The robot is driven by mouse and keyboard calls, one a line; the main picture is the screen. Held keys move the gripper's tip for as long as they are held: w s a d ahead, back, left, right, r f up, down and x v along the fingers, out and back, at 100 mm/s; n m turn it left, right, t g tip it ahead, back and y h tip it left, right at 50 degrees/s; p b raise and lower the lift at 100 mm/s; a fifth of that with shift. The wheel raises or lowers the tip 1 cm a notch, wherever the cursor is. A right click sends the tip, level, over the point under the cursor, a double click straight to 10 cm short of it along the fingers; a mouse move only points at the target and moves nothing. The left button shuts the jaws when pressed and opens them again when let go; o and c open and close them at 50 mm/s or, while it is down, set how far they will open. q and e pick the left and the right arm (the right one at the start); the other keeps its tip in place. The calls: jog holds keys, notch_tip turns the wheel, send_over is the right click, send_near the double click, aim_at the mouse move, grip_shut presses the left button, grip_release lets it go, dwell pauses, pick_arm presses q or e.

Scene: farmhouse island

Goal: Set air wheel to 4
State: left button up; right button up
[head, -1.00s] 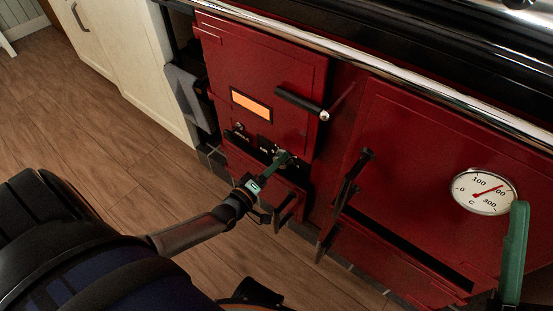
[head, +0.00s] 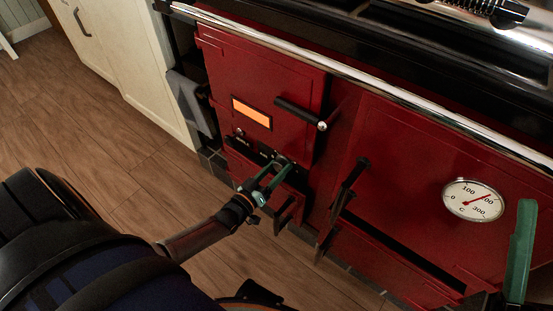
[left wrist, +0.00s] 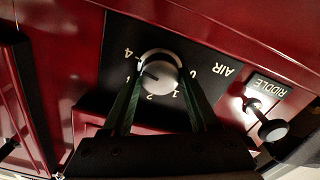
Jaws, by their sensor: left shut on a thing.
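The air wheel (left wrist: 160,76) is a round pale metal knob on a black plate (left wrist: 115,60) marked AIR, with 4, 2, 1 and 0 legible around it. A dark pointer line on its face points to the left, between the 4 and the 2. My left gripper (left wrist: 158,88) is shut on the wheel, with one green finger on each side of it. In the head view my left gripper (head: 277,164) reaches the black strip low on the red stove door, and the wheel is mostly hidden at its fingertips. My right gripper (head: 520,250) shows only partly at the right edge.
The riddle knob (left wrist: 272,130) sticks out close beside the AIR plate. A black door handle (head: 300,112) projects above my left gripper. A dial thermometer (head: 473,200) sits on the right door. The wooden floor (head: 90,130) at left is clear.

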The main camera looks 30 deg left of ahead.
dwell(0.6)
pick_arm(q)
jog(key=o, duration=1.4)
jog(key=shift+c, duration=0.2)
jog(key=s+a+p, duration=0.1)
jog(key=s+p, duration=0.2)
jog(key=s, duration=0.9)
jog(key=shift+s, duration=0.25)
pick_arm(e)
notch_tip(320, 180, up, 3)
jog(key=shift+s+d+r+n, duration=0.1)
jog(key=shift+r+n, duration=0.05)
jog(key=shift+n, duration=0.25)
